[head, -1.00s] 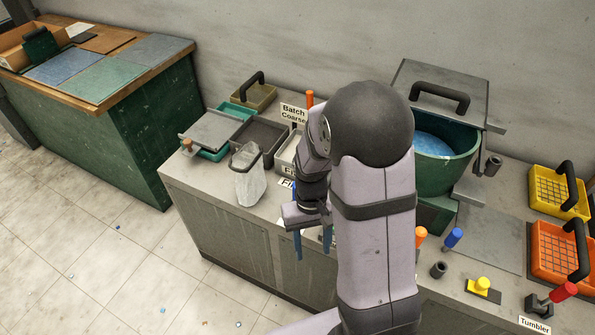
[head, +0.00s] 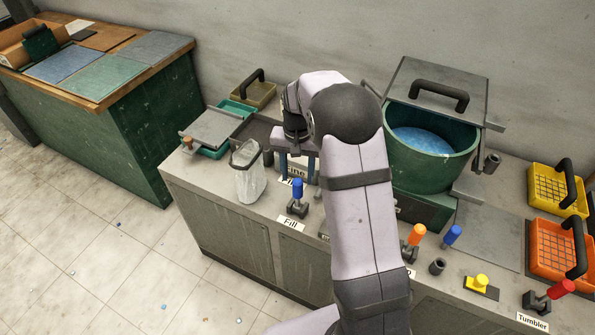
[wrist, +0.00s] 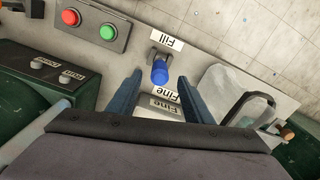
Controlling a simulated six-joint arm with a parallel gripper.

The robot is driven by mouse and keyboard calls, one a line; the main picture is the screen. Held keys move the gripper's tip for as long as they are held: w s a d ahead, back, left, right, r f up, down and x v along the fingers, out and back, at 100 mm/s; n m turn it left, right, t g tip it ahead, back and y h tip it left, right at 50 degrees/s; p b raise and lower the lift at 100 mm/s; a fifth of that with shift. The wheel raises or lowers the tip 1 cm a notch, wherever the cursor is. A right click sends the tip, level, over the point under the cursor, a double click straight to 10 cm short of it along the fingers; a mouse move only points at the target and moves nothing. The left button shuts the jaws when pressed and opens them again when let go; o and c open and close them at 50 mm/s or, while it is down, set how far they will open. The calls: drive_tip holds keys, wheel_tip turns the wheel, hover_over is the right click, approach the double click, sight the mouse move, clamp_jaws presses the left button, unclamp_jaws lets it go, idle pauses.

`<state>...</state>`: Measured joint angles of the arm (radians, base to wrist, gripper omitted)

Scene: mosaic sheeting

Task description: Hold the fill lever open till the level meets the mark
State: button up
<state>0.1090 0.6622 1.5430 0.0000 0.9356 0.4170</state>
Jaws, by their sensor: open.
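The fill lever, a blue-handled lever (head: 297,190) on a dark base, stands upright behind the "Fill" label (head: 291,223) near the bench's front edge. The lever (wrist: 160,73) also shows in the wrist view, ahead of and between my fingers but apart from them. My gripper (head: 299,167) is open with its blue fingers pointing down, behind the lever in the head view. Its two fingers (wrist: 155,90) frame the wrist view. A green tub (head: 433,175) holds blue material at the right. I cannot make out a level mark.
A clear bag or jug with a dark rim (head: 249,172) stands left of the lever. Red (wrist: 71,17) and green (wrist: 107,32) buttons sit beside it in the wrist view. Orange (head: 417,235) and blue (head: 452,236) handles stand right of my arm.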

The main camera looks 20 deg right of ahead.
sight(298, 188)
drive_tip(key=shift+f+p, duration=0.85)
drive_tip(key=shift+f, duration=2.6)
drive_tip(key=shift+c, duration=0.7)
